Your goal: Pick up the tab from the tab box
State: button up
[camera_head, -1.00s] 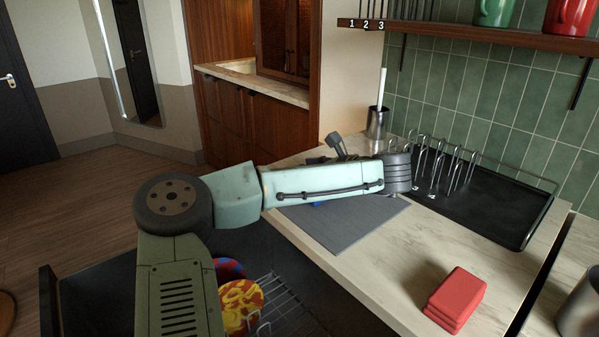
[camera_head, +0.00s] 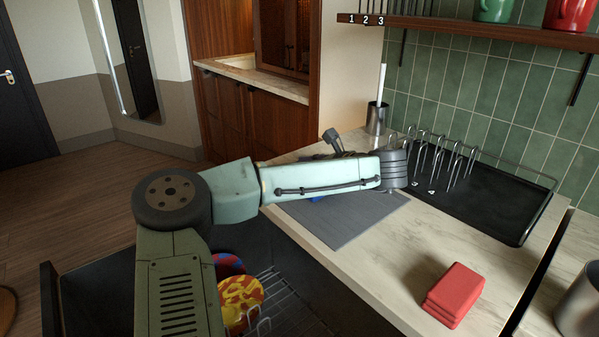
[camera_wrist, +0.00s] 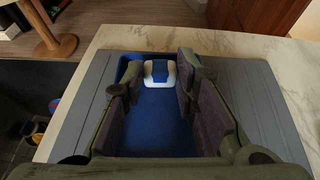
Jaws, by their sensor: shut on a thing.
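The tab (camera_wrist: 160,74), a small white block with a blue centre, shows in the wrist view between the tips of my gripper (camera_wrist: 160,68). My fingers are closed on it from left and right. The blue tab box (camera_wrist: 155,130) lies under and around the fingers, with its blue floor showing between them. I cannot tell whether the tab is clear of the box floor. In the head view only a sliver of the blue box (camera_head: 317,199) shows below my forearm, and my gripper and the tab are hidden behind the arm.
The box sits on a grey mat (camera_head: 345,220) on the marble counter. A red stacked block (camera_head: 455,294) lies at the front right. A black drying tray (camera_head: 490,195) with wire racks is behind. A metal cup (camera_head: 376,118) stands at the back. A dish rack (camera_head: 285,300) is lower left.

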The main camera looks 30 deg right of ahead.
jog(key=shift+a+f, duration=0.1)
jog(key=shift+f, duration=0.2)
